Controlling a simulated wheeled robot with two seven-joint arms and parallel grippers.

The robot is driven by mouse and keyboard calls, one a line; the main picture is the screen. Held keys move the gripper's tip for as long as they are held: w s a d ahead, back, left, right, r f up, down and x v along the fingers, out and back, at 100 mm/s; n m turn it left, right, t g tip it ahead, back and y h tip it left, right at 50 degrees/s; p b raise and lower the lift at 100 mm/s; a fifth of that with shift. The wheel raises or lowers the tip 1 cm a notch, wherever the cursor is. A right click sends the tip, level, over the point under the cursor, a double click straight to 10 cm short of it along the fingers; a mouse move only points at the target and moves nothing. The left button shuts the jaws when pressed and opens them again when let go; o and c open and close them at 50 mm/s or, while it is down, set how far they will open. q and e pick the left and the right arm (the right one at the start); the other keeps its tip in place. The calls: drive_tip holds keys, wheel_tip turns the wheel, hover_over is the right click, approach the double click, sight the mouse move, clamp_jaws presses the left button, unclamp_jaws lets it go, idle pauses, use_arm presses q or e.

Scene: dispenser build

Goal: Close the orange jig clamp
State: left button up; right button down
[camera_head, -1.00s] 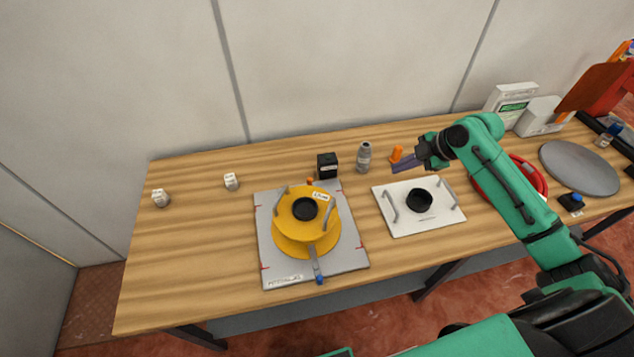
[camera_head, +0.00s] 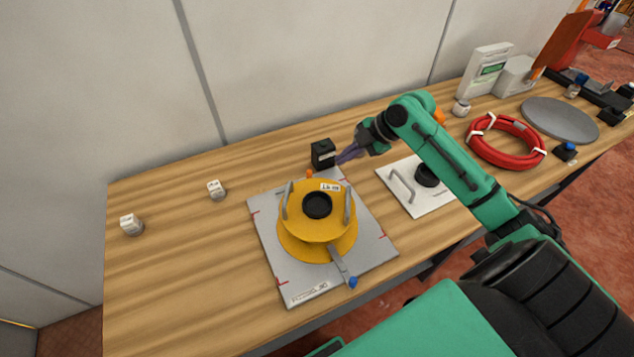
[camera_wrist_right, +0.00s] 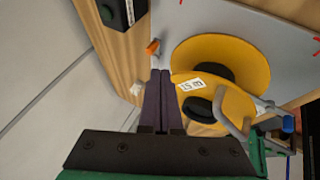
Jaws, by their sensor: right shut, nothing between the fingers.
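The small orange clamp (camera_head: 309,174) sits at the back edge of the grey jig plate (camera_head: 270,238), behind the yellow round housing (camera_head: 317,222). In the right wrist view the orange clamp (camera_wrist_right: 153,47) stands just beyond my fingertips, slightly left of them, with a gap. I cannot tell the clamp's position. My right gripper (camera_head: 340,158) is shut and empty above the plate's back right corner, beside the black box (camera_head: 322,154). Its two purple fingers (camera_wrist_right: 160,74) lie together in the wrist view. My left gripper is not in view.
A blue-tipped lever (camera_head: 352,282) projects from the housing's front. A white plate with handles (camera_head: 400,190) lies to the right, partly behind my arm. A red hose coil (camera_head: 505,140) lies farther right. Two small white blocks stand left; the left tabletop is mostly clear.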

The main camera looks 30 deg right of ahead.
drive_tip(key=p+x, duration=0.2)
drive_tip(key=x, duration=0.8)
drive_tip(key=shift+w+a+f, duration=0.15)
drive_tip(key=shift+f, duration=0.1)
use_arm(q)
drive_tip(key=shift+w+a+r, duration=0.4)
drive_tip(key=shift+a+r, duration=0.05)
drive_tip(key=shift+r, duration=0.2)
